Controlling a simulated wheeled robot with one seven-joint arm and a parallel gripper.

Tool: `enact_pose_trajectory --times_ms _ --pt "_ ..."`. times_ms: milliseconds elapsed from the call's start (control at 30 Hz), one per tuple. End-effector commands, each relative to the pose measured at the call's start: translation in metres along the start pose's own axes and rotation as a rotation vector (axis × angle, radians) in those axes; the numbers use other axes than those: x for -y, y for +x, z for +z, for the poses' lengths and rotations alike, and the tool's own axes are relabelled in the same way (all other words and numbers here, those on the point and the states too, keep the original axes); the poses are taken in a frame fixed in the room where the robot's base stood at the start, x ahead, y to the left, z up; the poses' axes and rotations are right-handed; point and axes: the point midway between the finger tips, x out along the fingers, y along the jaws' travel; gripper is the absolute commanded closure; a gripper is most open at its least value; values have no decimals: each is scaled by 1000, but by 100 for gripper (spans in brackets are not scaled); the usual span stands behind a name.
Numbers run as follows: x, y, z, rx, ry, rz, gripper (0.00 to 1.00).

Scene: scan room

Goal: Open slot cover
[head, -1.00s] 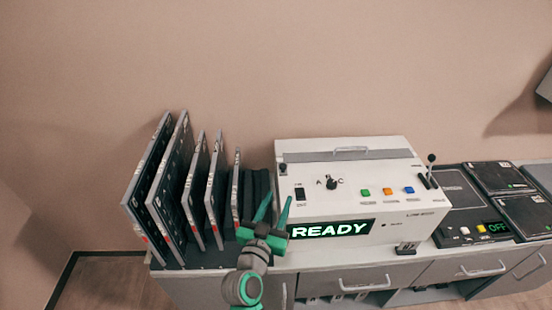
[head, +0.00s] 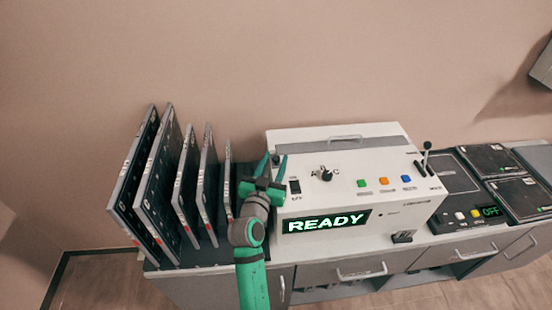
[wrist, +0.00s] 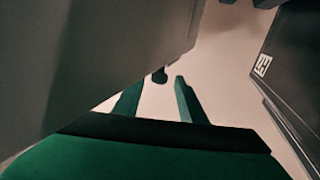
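The white scanner machine (head: 400,205) stands on the counter with a green READY display. A lid-like panel with a handle (head: 345,138) runs along its top back and looks closed; I cannot tell whether this is the slot cover. My gripper (head: 274,160) is raised at the machine's left end, fingers pointing up and away. In the wrist view my gripper (wrist: 158,98) has its two fingers apart with a gap between them. A small dark knob (wrist: 159,75) shows beyond that gap, apparently not gripped.
Several upright dark plates (head: 150,185) stand in a rack left of my gripper. A dark plate (wrist: 290,75) is close on the right in the wrist view, and a grey surface (wrist: 90,60) fills its left. A control box with an OFF display (head: 490,211) sits at right.

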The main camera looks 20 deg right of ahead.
Motion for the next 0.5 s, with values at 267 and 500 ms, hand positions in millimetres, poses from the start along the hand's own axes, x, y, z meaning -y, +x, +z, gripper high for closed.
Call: enact_pose_trajectory --times_ms 267,500 --pt "-3 17 0 0 0 4 63" --pt "-2 17 0 0 0 2 65"
